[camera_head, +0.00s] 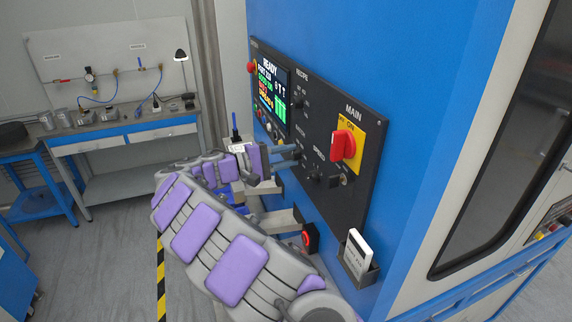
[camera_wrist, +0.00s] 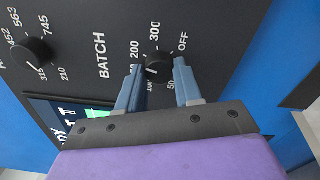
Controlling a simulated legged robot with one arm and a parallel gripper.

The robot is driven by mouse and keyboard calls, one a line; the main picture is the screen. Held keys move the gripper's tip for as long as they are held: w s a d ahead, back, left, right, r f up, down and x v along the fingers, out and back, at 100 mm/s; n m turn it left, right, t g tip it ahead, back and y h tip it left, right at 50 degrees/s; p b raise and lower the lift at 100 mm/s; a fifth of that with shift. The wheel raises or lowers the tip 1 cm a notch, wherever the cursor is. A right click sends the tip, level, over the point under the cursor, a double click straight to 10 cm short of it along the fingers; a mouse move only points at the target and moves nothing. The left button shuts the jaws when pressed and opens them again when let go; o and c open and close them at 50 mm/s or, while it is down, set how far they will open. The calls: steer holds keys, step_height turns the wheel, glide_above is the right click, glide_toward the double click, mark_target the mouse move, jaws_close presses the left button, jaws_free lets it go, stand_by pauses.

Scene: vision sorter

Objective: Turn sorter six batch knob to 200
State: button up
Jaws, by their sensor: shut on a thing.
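The batch knob (camera_wrist: 158,68) is a black round knob on the dark panel, seen in the wrist view. Printed marks OFF, 300, 200, 100 and 50 ring it, with the word BATCH to the left. A white pointer mark shows on its lower left side, towards the 100; the left finger partly covers the marks there. My gripper (camera_wrist: 158,72) has its two blue-grey fingers on either side of the knob, shut on it. In the head view my gripper (camera_head: 289,156) reaches the control panel (camera_head: 350,205) and hides the batch knob.
The recipe knob (camera_head: 296,104) sits above my gripper in the head view. A red main switch (camera_head: 343,145) on a yellow plate is close on the right. A lit screen (camera_head: 268,98) is at left.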

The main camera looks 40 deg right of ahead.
steer(key=shift+f+m+b, duration=0.3)
steer(key=shift+m+b, duration=0.2)
steer(key=shift+m, duration=0.1)
steer(key=shift+r, duration=0.1)
steer(key=o, duration=1)
steer(key=shift+o, duration=0.2)
steer(key=shift+r, duration=0.1)
steer(key=shift+a, duration=0.1)
steer(key=p+v, duration=1.7)
steer(key=shift+w, duration=0.15)
